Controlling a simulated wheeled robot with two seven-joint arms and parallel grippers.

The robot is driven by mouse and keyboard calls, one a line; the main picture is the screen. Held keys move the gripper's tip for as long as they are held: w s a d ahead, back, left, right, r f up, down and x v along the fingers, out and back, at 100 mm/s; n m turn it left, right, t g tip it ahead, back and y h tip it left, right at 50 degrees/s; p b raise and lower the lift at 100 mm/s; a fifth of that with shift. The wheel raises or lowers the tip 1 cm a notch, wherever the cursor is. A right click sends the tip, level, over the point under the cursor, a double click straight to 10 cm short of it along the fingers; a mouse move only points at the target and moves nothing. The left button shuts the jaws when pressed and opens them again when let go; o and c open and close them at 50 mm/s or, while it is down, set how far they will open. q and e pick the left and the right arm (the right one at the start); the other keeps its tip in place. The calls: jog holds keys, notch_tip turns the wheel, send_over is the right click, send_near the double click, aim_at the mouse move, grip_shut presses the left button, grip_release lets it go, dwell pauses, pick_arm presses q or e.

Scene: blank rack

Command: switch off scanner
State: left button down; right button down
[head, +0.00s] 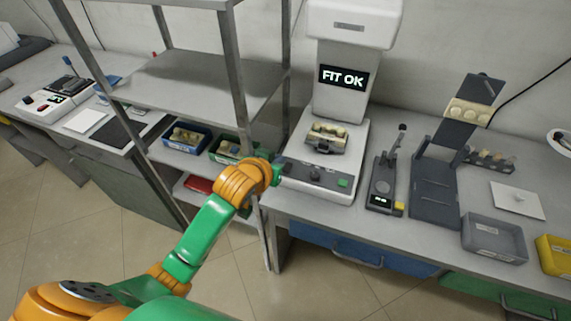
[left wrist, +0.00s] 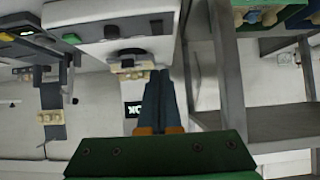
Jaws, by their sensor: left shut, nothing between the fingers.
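The scanner (head: 322,188) stands on the bench in the head view, with a lit display (head: 342,77) reading "FIT OK". Its front panel has a dark knob (head: 315,174) and a green button (head: 343,183). A dental-looking piece (head: 327,136) sits in a holder on its bed. My left gripper (head: 282,164) is at the left edge of the scanner base, its fingers mostly hidden in the head view. In the left wrist view its dark fingers (left wrist: 160,73) are together and empty, near the scanner base (left wrist: 110,42) with its knob (left wrist: 112,31). My right gripper is not in view.
A metal shelf rack (head: 195,78) stands just left of the scanner, holding blue and green bins. A small device with a lever (head: 383,190), a dark stand (head: 435,190), a grey tray (head: 494,238) and a yellow bin (head: 557,258) lie to the right.

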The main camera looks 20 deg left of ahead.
pick_arm(q)
send_over(286, 171)
jog(key=f, duration=0.3)
jog(key=shift+s+a+f, duration=0.1)
jog(key=shift+s+f, duration=0.2)
jog(key=shift+s, duration=0.05)
jog(key=f, duration=0.3)
jog(key=shift+w+f+b, duration=0.25)
jog(key=shift+w+b, duration=0.05)
jog(key=shift+f, duration=0.2)
jog(key=shift+w+f, duration=0.2)
jog(key=shift+w, duration=0.1)
jog(key=shift+w+r, duration=0.3)
jog(key=shift+w, duration=0.35)
